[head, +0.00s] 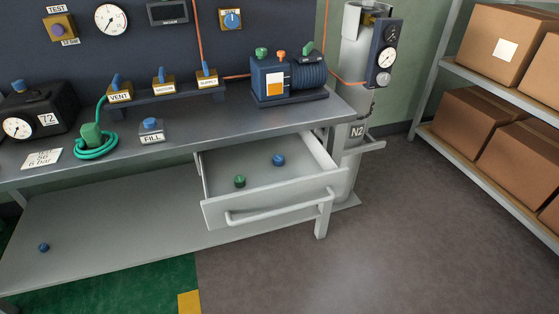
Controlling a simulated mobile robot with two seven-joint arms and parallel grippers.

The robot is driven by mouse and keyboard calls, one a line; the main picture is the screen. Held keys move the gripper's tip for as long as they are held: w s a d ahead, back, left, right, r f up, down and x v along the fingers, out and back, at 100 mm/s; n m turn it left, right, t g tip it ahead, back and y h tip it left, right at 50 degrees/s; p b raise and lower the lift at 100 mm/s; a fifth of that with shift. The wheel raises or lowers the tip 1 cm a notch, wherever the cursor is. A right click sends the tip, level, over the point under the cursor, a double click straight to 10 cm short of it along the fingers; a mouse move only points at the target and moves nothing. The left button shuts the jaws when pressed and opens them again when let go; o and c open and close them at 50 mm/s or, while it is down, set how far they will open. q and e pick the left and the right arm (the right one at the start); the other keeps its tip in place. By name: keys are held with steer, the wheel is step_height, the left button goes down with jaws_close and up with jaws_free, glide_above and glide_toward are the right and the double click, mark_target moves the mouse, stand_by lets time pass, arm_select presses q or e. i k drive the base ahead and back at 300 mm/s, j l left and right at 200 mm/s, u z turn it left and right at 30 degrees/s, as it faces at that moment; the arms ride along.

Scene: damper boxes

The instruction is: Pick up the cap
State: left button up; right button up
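Small caps show in the head view. A green cap (239,181) and a blue cap (278,159) lie apart inside the open drawer (272,213) under the bench. Another small blue cap-like piece (43,247) lies on the lower shelf at the far left. I cannot tell which of these is the cap meant. Neither of my grippers is in view.
The bench top (190,150) holds a black T2 tank (38,112), a green hose coil (96,144), a FILL fitting (151,131) and a blue pump (289,78). An N2 cylinder (352,100) stands right of the bench. Boxes (475,118) fill the right rack; floor between is clear.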

mark_target(278, 160)
steer(key=i+l+u, duration=0.15)
steer(key=l, duration=0.2)
steer(key=i+l+u, duration=0.25)
steer(key=l, duration=0.45)
steer(key=i+l+u, duration=0.1)
steer(key=l, duration=0.25)
steer(key=i, duration=0.1)
